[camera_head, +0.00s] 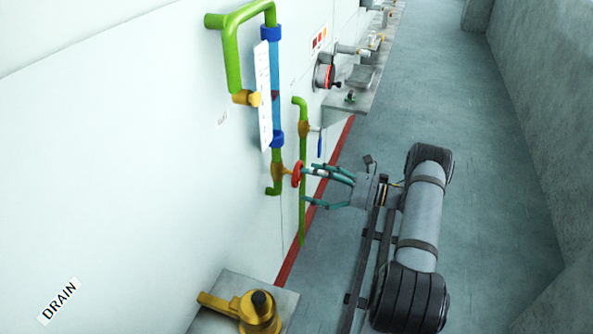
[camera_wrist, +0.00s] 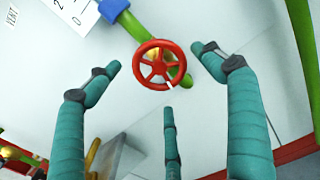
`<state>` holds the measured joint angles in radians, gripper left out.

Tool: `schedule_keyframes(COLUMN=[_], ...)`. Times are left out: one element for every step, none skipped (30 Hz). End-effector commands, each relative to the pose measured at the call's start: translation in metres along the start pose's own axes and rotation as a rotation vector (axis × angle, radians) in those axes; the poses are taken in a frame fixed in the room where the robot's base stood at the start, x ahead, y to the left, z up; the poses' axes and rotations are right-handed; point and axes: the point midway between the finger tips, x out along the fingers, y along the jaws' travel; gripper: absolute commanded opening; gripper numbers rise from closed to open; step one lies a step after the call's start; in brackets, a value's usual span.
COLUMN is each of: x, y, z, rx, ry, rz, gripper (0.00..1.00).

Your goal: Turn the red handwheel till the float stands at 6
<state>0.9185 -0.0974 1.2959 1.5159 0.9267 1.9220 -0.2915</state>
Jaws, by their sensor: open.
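The red handwheel (camera_head: 298,174) sits on a brass valve (camera_head: 280,171) at the foot of a blue sight tube (camera_head: 277,115). A white scale plate (camera_head: 263,75) stands beside the tube. A small dark mark (camera_head: 275,96) partway up may be the float; its reading is illegible. In the wrist view the handwheel (camera_wrist: 139,53) faces me, with its red rim and spokes clear. My gripper (camera_head: 309,186) has teal fingers spread open at the wheel. In the wrist view my gripper (camera_wrist: 157,62) has fingertips left and right of the rim, with gaps, and a third finger below.
A green pipe (camera_head: 302,150) with a blue-handled valve runs just right of the handwheel. A yellow lever valve (camera_head: 258,310) sits on a grey box in front. A ledge with more fittings (camera_head: 350,97) lies beyond. The floor at right is clear.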

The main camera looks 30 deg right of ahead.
Motion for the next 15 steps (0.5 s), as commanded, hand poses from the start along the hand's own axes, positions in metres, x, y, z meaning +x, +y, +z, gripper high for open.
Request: schedule_keyframes(x=[0.010,0.015,0.021,0.025,0.029,0.033,0.036,0.039,0.042,0.043,0.044,0.045,0.046,0.046,0.046], y=[0.001,0.001,0.001,0.001,0.000,0.000,0.000,0.000,0.000,0.000,0.000,0.000,0.000,0.000,-0.001], z=[0.003,0.003,0.002,0.002,0.002,0.002,0.002,0.001,0.001,0.001,0.000,0.000,0.000,0.000,0.000], rx=[0.000,0.000,0.001,0.001,0.001,0.000,0.000,0.000,0.000,0.000,0.000,0.000,0.000,0.000,0.000], ry=[0.000,0.000,0.000,0.000,0.000,0.000,0.000,0.000,0.001,0.001,0.001,0.001,0.001,0.001,0.000], rz=[0.002,0.002,0.002,0.001,0.000,0.000,0.000,-0.001,0.000,0.000,0.000,-0.001,-0.001,-0.001,-0.002], gripper=[0.82,0.82,0.82,0.82,0.82,0.82,0.82,0.82,0.82,0.82,0.82,0.82,0.82,0.82,0.82])
